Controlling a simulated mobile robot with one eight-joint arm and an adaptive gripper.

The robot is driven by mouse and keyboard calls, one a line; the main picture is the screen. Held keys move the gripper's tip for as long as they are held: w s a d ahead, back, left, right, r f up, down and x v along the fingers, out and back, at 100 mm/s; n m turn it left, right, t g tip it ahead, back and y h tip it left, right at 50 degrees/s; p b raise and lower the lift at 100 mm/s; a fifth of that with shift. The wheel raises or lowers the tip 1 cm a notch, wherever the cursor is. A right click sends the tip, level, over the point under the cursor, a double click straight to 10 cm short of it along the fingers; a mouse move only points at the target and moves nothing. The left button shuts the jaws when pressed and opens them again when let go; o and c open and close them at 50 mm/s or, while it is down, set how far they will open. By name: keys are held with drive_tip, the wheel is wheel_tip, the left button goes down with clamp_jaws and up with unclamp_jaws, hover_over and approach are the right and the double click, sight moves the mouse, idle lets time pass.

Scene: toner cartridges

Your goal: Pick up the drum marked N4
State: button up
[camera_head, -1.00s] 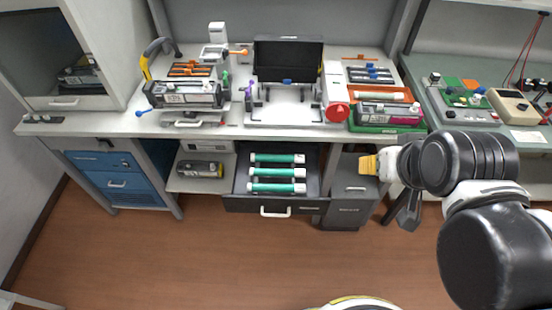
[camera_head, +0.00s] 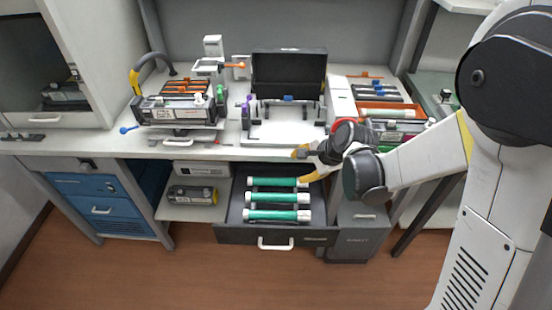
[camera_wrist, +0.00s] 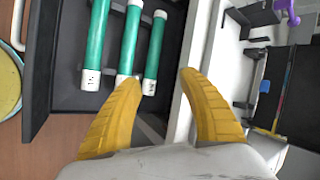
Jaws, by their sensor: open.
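Three green drums with white end caps lie side by side in the open dark drawer (camera_head: 228,222): a rear drum (camera_head: 277,182), a middle drum (camera_head: 277,198) and a front drum (camera_head: 272,215). In the wrist view the front drum (camera_wrist: 97,45) is leftmost, then the middle drum (camera_wrist: 130,38), then the rear drum (camera_wrist: 154,48). Dark marks show on the near caps, too small to read for certain; N4 cannot be picked out. My gripper (camera_head: 306,166) is open and empty above the drawer's right rear part. Its yellow left finger (camera_wrist: 118,115) overlaps the middle drum's cap.
The bench's front edge (camera_head: 200,152) lies just behind the drawer. A white stand with a black lid (camera_head: 289,75) is on the bench. A grey cabinet (camera_head: 352,240) stands right of the drawer, and a shelf with a dark cartridge (camera_head: 192,195) is left.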

drive_tip(key=m+b, duration=0.1)
drive_tip(key=m, duration=0.1)
approach(280, 181)
drive_tip(key=f, duration=0.1)
drive_tip(key=shift+y, duration=0.4)
drive_tip(key=b+x, duration=0.5)
drive_tip(key=x, duration=0.5)
drive_tip(key=shift+w+f, duration=0.3)
drive_tip(key=shift+f, duration=0.05)
drive_tip(key=shift+r, duration=0.1)
drive_tip(key=shift+c, duration=0.5)
clamp_jaws()
